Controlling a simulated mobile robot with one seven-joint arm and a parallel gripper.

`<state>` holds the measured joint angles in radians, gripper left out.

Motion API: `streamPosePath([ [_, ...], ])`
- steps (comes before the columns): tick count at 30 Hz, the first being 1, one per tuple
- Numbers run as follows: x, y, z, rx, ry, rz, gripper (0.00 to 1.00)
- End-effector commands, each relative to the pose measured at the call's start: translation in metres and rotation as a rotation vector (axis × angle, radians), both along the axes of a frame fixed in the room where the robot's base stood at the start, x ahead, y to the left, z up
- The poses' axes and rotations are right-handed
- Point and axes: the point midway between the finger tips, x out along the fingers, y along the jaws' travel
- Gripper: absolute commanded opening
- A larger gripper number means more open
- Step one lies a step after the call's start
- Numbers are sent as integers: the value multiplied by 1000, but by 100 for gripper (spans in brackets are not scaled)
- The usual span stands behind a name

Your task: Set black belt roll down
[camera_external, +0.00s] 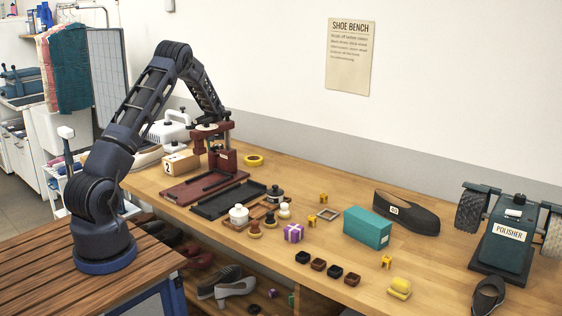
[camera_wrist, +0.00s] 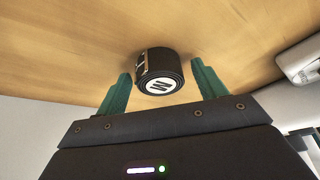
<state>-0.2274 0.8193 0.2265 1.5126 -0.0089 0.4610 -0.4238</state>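The black belt roll (camera_wrist: 159,72), with a white disc marked M on its end, shows in the wrist view against the wooden bench top (camera_wrist: 70,45). It appears to rest on the wood. My gripper (camera_wrist: 162,68) has its two teal fingers on either side of the roll, with a narrow gap at each side, so it looks open. In the external view my arm reaches down behind a maroon press (camera_external: 224,160). The fingers and the roll cannot be made out there.
Bare wood lies behind the shoe.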

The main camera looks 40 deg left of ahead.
Motion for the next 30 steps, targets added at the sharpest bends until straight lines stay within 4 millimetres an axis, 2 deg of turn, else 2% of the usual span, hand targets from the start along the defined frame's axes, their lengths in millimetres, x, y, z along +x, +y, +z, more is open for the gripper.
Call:
streamPosePath([
  [7,0,0,1,0,0,0,70],
  [11,-1,-2,10,0,-1,0,70],
  [24,-22,-24,82,0,-2,-2,70],
  [30,-30,-30,105,0,0,0,70],
])
